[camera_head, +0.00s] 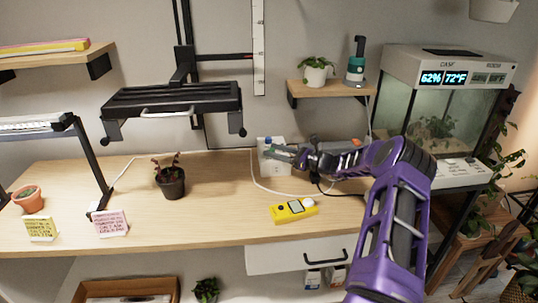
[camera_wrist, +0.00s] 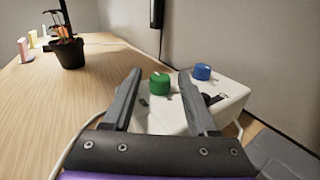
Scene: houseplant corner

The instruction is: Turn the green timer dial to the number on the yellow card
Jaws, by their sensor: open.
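The white timer box (camera_head: 265,170) stands on the table against the wall, partly hidden by my gripper. In the wrist view its top (camera_wrist: 225,92) carries a green dial (camera_wrist: 160,86) and a blue dial (camera_wrist: 202,71). My gripper (camera_wrist: 160,73) is open, with the green dial showing between its two fingers; I cannot tell whether they touch it. In the head view my gripper (camera_head: 277,153) is at the box and hides the green dial. The yellow card (camera_head: 40,229) stands at the table's front left; its writing is too small to read.
A pink card (camera_head: 111,223) stands beside the yellow card. A dark potted plant (camera_head: 172,183) is left of the box, and a yellow meter (camera_head: 294,210) lies in front. A white cable (camera_head: 253,178) runs near the box. A glass tank (camera_head: 440,110) is at right.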

